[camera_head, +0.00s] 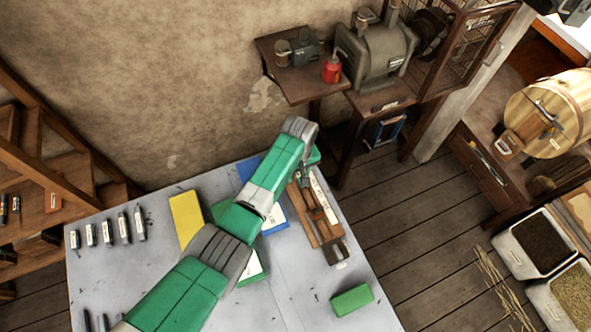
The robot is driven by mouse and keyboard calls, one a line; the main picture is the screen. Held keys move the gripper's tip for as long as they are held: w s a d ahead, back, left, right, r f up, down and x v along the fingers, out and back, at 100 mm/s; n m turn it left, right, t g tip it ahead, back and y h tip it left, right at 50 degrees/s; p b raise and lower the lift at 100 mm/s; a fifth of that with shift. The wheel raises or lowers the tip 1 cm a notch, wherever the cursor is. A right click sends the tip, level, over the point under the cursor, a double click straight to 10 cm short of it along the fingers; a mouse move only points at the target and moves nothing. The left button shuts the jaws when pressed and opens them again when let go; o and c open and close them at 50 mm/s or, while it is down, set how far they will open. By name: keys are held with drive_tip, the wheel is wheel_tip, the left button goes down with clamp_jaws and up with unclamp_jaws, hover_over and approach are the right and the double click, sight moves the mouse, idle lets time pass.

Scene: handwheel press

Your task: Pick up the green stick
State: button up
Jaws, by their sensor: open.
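A short green block (351,300) lies on the grey table (290,290) near its right front edge, and nothing touches it. It is the clearest loose green piece; I see no plainly thin green stick. My green and grey arm reaches across the table from the lower left. My gripper (307,181) is at the arm's far end, over or beside the back of a wooden press-like fixture (328,226), well behind the green block. It is open; its fingertips are small and partly hidden, and I see nothing held.
A yellow block (186,219) lies left of my arm. Blue and green-edged flat items lie partly under the arm. Wooden shelves (55,170) stand left; a bench with a grinder (378,50) stands behind. The table's front middle is clear.

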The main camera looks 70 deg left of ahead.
drive_tip(key=shift+r, duration=0.1)
clamp_jaws()
drive_tip(key=shift+r, duration=0.1)
